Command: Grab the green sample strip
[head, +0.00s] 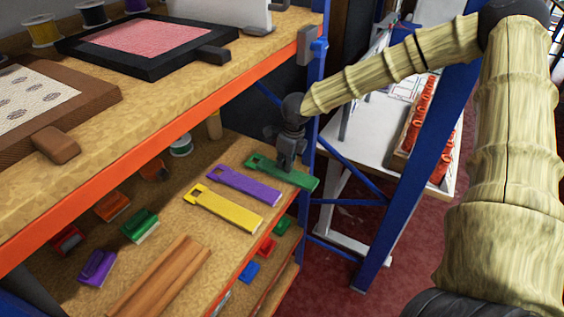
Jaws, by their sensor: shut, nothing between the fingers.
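The green sample strip (298,179) lies flat on the lower shelf, at the right end of a row of strips. The purple strip (246,185) and the yellow strip (223,208) lie to its left. My gripper (286,168) points down over the green strip and hides a part of its middle. Its fingers look closed, with nothing seen held between them. Whether the fingertips touch the strip cannot be told from this view.
The upper shelf (150,150) with its orange edge overhangs on the left. A blue upright (317,95) stands just beyond my gripper. Wooden slats (160,275) and several coloured blocks share the lower shelf. A white table with an orange-filled tray (399,160) stands behind.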

